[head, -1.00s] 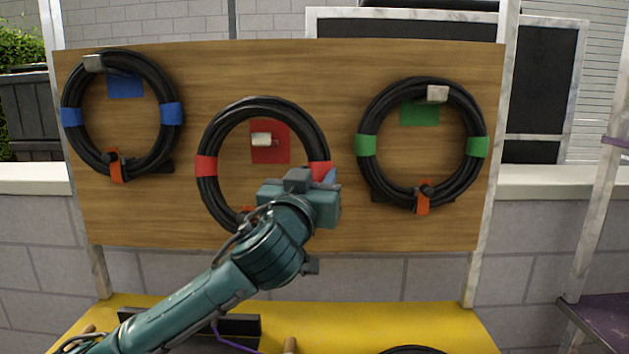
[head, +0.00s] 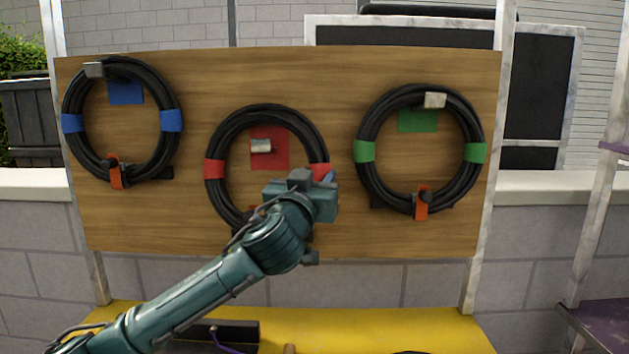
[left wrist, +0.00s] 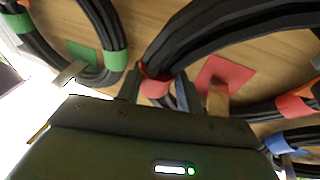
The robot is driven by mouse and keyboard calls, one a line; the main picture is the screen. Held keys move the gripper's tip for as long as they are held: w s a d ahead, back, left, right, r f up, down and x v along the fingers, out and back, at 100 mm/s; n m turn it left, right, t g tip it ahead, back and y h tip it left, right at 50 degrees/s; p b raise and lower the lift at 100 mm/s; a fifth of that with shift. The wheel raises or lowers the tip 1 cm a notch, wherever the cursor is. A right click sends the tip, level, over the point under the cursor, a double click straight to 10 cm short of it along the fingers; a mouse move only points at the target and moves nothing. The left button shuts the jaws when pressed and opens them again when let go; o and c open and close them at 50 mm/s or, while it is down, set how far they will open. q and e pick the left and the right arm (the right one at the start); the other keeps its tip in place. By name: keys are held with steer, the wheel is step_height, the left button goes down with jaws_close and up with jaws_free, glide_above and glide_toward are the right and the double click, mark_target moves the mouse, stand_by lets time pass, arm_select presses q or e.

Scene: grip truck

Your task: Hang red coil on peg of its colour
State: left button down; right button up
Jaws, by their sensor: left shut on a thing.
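The red coil (head: 232,124) is a black cable ring with red bands, upright in front of the wooden board. My left gripper (head: 325,182) is shut on it at its right red band, also seen in the left wrist view (left wrist: 160,90). The red square (head: 283,155) and its pale peg (head: 260,146) show through the ring's opening, below its top. In the left wrist view the peg (left wrist: 217,103) stands beside the gripped band, in front of the red square (left wrist: 224,74). The ring's lower right is hidden behind my arm. My right gripper is not in view.
A blue-banded coil (head: 74,95) hangs on the board's left peg, and a green-banded coil (head: 367,125) hangs on the right peg, close to my left gripper. A yellow surface (head: 400,325) lies below the board (head: 200,75). A purple shelf (head: 605,325) stands at far right.

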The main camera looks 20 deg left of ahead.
arm_select(q)
steer(key=shift+w+a+f+b, duration=0.15)
steer(key=shift+w+f+b, duration=0.1)
steer(key=shift+f+b, duration=0.25)
steer(key=shift+w+a+f+b, duration=0.2)
steer(key=shift+f+b, duration=0.15)
steer(key=shift+f, duration=0.25)
steer(key=shift+w+f+b, duration=0.1)
steer(key=shift+f+b, duration=0.5)
steer(key=shift+f, duration=0.3)
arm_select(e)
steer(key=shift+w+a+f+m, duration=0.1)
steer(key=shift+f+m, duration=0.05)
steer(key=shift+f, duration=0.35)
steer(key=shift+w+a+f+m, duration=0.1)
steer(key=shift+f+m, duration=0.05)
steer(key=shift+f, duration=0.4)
